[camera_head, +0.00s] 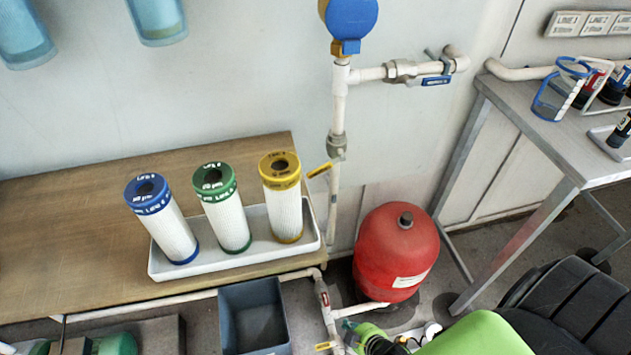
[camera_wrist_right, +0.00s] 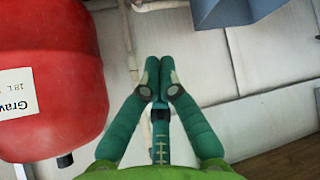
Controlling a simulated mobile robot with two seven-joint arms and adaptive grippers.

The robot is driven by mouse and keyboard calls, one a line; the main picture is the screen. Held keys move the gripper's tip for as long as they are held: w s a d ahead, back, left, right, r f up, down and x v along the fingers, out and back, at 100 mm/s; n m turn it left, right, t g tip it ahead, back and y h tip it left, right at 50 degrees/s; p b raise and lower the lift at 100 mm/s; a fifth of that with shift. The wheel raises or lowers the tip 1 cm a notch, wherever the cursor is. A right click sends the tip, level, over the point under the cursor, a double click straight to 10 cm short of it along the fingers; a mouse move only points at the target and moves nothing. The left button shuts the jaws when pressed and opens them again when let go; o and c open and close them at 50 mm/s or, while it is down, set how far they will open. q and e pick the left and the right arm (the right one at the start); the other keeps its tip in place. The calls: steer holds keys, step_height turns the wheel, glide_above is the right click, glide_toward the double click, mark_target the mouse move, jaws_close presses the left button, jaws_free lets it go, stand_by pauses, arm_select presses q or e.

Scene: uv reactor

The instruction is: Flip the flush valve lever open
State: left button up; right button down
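A white pipe (camera_head: 328,317) runs down beside the red tank and carries a small yellow lever (camera_head: 325,346) low down and a red handle (camera_head: 325,299) above it. Another yellow lever (camera_head: 318,170) sits on the upright pipe higher up, and a blue lever (camera_head: 435,81) is on the upper branch. No label shows which is the flush valve. My right gripper (camera_head: 349,326) is low, just right of the lower yellow lever. In the right wrist view its fingertips (camera_wrist_right: 160,63) are drawn together with nothing visible between them.
The red tank (camera_head: 395,252) stands close to my right gripper. A grey bin (camera_head: 253,316) is left of the pipe. A white tray (camera_head: 233,245) with three filter cartridges is on the wooden bench (camera_head: 60,250). A metal table (camera_head: 540,140) is at right.

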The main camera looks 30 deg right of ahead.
steer(key=w+d+r+n+t+b, duration=0.1)
steer(key=w+r+t+b, duration=0.2)
steer(key=w+r+t, duration=0.5)
steer(key=n+t+y+b, duration=0.1)
steer(key=n+t+b, duration=0.2)
steer(key=t+b, duration=0.35)
glide_toward(316, 175)
steer(key=r+t+p, duration=0.1)
steer(key=t, duration=0.1)
arm_select(q)
steer(key=w+d+f+t, duration=0.1)
steer(key=w+f, duration=0.3)
steer(key=w, duration=0.8)
steer(key=shift+f+t, duration=0.4)
steer(key=shift+t, duration=0.4)
arm_select(e)
steer(key=shift+s+a+g, duration=0.25)
steer(key=shift+s+a, duration=0.15)
steer(key=shift+s, duration=0.05)
steer(key=p+x, duration=0.1)
steer(key=x, duration=0.9)
steer(key=shift+a+f, duration=0.1)
arm_select(q)
steer(key=shift+s+a, duration=0.15)
steer(key=shift+s, duration=0.05)
arm_select(e)
steer(key=shift+w, duration=0.1)
arm_select(q)
steer(key=shift+w, duration=0.1)
